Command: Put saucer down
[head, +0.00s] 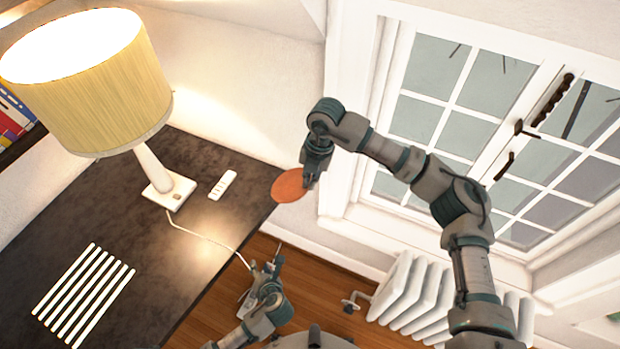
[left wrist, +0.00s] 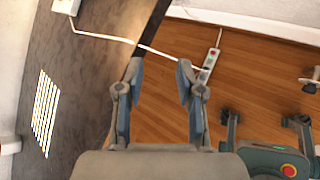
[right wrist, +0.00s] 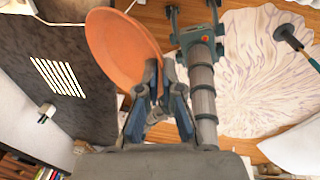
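The saucer (head: 290,186) is a flat terracotta-orange disc. It shows large and tilted in the right wrist view (right wrist: 118,46). My right gripper (head: 311,180) is shut on the saucer's edge, and the fingers (right wrist: 160,72) pinch its rim. In the head view the saucer overlaps the far right corner of the dark desk (head: 215,165); its height over the desk is hard to tell. My left gripper (head: 270,268) is open and empty, low beside the desk's right edge. In the left wrist view its fingers (left wrist: 160,75) are spread apart over the desk edge and floor.
White parallel strips (head: 85,295) lie nearer. A cable (head: 205,237) crosses the desk. The desk between is clear. A radiator (head: 415,290) and window (head: 470,110) are right.

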